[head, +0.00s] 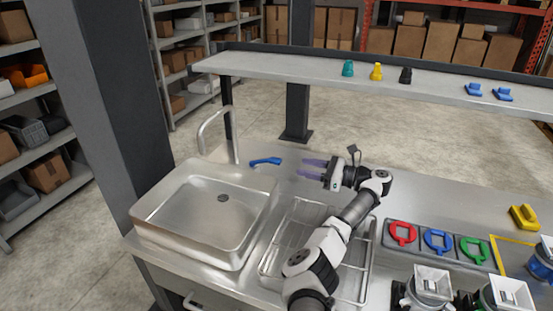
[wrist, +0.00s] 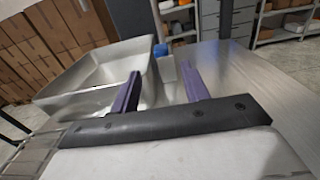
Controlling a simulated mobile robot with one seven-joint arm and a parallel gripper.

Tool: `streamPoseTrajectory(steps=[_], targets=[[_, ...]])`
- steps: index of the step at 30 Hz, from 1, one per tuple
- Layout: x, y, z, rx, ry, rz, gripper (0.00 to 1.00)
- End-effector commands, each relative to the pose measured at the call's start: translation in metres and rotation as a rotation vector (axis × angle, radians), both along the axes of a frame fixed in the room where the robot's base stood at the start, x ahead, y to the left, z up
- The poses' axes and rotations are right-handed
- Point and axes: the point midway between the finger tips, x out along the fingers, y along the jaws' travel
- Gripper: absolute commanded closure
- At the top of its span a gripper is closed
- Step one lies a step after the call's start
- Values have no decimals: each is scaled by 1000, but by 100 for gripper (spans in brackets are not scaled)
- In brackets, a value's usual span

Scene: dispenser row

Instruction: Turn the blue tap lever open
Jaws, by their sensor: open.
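The blue tap lever (head: 266,161) sits on the steel counter to the right of the curved tap spout (head: 235,140), behind the sink. In the head view it lies roughly level, its long side running left to right. My gripper (head: 301,168) is to the right of the lever, with its two purple fingers open and pointing left at it. A gap shows between the fingertips and the lever. In the wrist view the blue lever (wrist: 161,50) shows small, ahead of and between the open fingers (wrist: 160,72). Nothing is held.
The steel sink (head: 153,216) lies left, with a wire drying rack (head: 268,262) under my arm. A raised shelf (head: 300,68) with small coloured parts runs behind. Red, blue and green rings (head: 438,240) sit at right. The counter around the lever is clear.

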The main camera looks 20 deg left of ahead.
Motion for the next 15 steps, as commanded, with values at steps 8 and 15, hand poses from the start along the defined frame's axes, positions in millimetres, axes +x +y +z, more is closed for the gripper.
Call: streamPoseTrajectory(steps=[8, 15], targets=[[2, 62, 0, -1, 0, 2, 55], [3, 98, 0, 0, 0, 0, 55]])
